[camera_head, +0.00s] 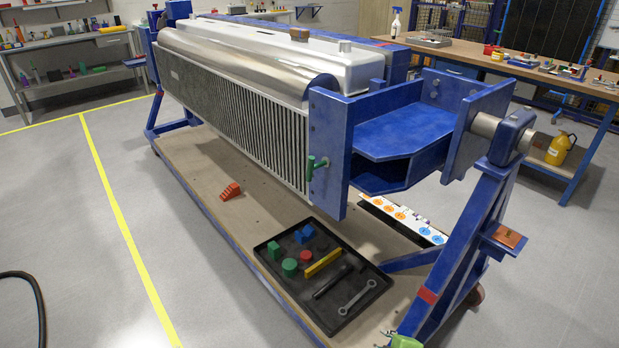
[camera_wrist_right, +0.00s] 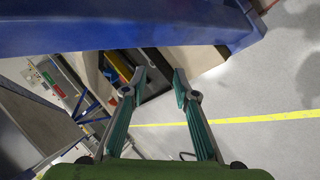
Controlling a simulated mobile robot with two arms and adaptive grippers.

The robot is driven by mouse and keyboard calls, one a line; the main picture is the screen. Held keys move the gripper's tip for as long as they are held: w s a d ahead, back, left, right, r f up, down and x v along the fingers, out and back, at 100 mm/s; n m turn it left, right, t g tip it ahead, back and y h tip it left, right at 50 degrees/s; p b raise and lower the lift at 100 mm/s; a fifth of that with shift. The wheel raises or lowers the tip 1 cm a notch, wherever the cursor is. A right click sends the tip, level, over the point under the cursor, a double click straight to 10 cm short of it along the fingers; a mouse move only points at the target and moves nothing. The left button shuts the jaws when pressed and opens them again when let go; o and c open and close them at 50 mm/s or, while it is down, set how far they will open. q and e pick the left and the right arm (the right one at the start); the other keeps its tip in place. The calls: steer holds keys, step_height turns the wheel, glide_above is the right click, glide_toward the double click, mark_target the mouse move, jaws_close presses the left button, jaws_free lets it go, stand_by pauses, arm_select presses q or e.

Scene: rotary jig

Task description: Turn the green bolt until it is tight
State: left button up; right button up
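The green bolt (camera_head: 316,166) sticks out sideways from the blue end plate (camera_head: 329,140) of the rotary jig, beside the ribbed metal face. How far it is screwed in cannot be told. My right gripper (camera_wrist_right: 160,80) shows in the right wrist view with its two fingers apart and nothing between them. A blue beam (camera_wrist_right: 110,25) crosses the top of that view, beyond the fingertips. The bolt is not visible in the right wrist view. A small green part shows at the bottom edge of the head view. My left gripper is in neither view.
A black tray (camera_head: 283,299) with coloured blocks and a wrench (camera_head: 357,297) lies on the jig's wooden base (camera_head: 190,160). A red stepped block (camera_head: 230,191) lies farther back. A blue slanted leg (camera_head: 462,245) stands at the right.

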steer(key=w+a+r+n+t+b, duration=0.1)
steer(key=w+r+n+t+b, duration=0.15)
steer(key=w+r, duration=0.55)
steer(key=n+t+y+b, duration=0.6)
steer(key=n+y+b, duration=0.1)
steer(key=n, duration=1.7)
glide_toward(313, 162)
steer(key=shift+g, duration=0.25)
steer(key=x, duration=0.9)
steer(key=shift+w+r+b, duration=0.2)
steer(key=shift+b, duration=0.2)
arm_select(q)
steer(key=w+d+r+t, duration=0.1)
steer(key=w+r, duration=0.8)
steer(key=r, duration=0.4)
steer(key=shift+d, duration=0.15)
arm_select(e)
steer(key=shift+w+a, duration=0.3)
steer(key=shift+w, duration=0.35)
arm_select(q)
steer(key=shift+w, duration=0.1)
